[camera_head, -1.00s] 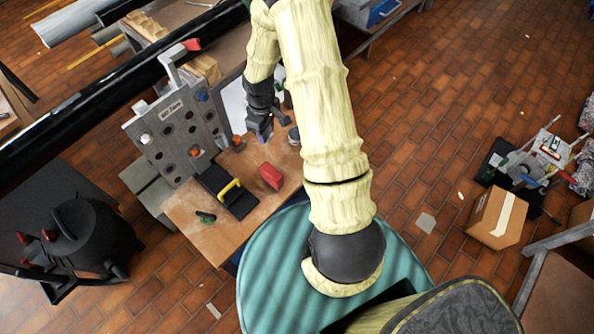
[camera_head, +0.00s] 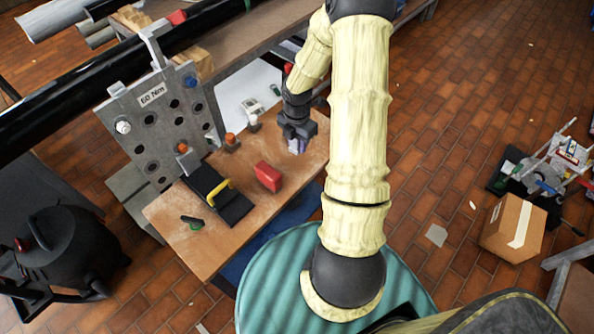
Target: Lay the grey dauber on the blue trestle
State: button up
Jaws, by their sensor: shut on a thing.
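My gripper (camera_head: 297,142) is over the right part of the wooden bench, pointing down. It is shut on a small grey-lavender thing, seemingly the grey dauber (camera_head: 296,149). The fingers hide most of it, so its shape and tilt cannot be told. I cannot tell whether it touches the bench. I cannot pick out the blue trestle with certainty. A dark blue surface (camera_head: 258,256) shows below the bench's front edge, partly covered by the bench.
The wooden bench (camera_head: 172,222) carries a red block (camera_head: 268,177), a black tray with a yellow handle (camera_head: 232,209), a green-and-black tool (camera_head: 192,223) and orange-topped fittings (camera_head: 231,141). A holed grey plate (camera_head: 150,130) stands upright behind.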

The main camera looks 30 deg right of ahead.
send_over(297, 167)
jog(key=shift+f+b, duration=0.3)
jog(key=shift+f, duration=2.15)
jog(key=shift+f, duration=2.35)
jog(key=shift+f, duration=0.15)
jog(key=o, duration=1)
jog(key=shift+f, duration=0.1)
notch_tip(297, 167, up, 18)
jog(key=shift+w+f+p, duration=0.1)
jog(key=shift+f+p, duration=0.1)
jog(key=shift+p, duration=0.6)
